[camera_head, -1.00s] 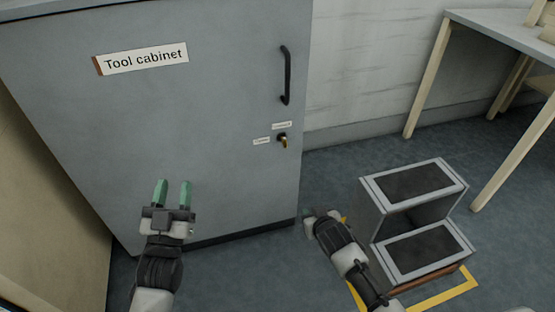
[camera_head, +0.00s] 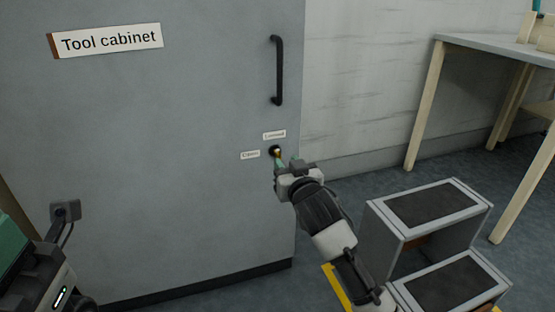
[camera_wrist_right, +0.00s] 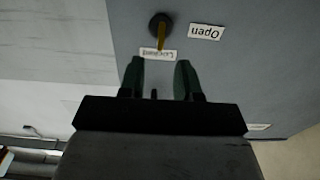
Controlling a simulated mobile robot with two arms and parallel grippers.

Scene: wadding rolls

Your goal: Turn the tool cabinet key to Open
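The tool cabinet (camera_head: 190,180) is shut and fills the left and middle of the head view. Its key, with a yellow bow, sits in a dark round lock (camera_head: 274,150). The key (camera_wrist_right: 160,36) shows in the inverted right wrist view, pointing at the Locked label (camera_wrist_right: 158,55); the Open label (camera_wrist_right: 206,32) is at its side. My right gripper (camera_head: 281,163) is just in front of the lock. Its green fingers (camera_wrist_right: 160,80) are apart and empty, short of the key.
A black door handle (camera_head: 277,70) is above the lock. A grey step stool (camera_head: 400,225) with dark treads stands on the floor at the right, near my right arm. A table (camera_head: 490,46) stands at the back right. The air before the cabinet's middle is clear.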

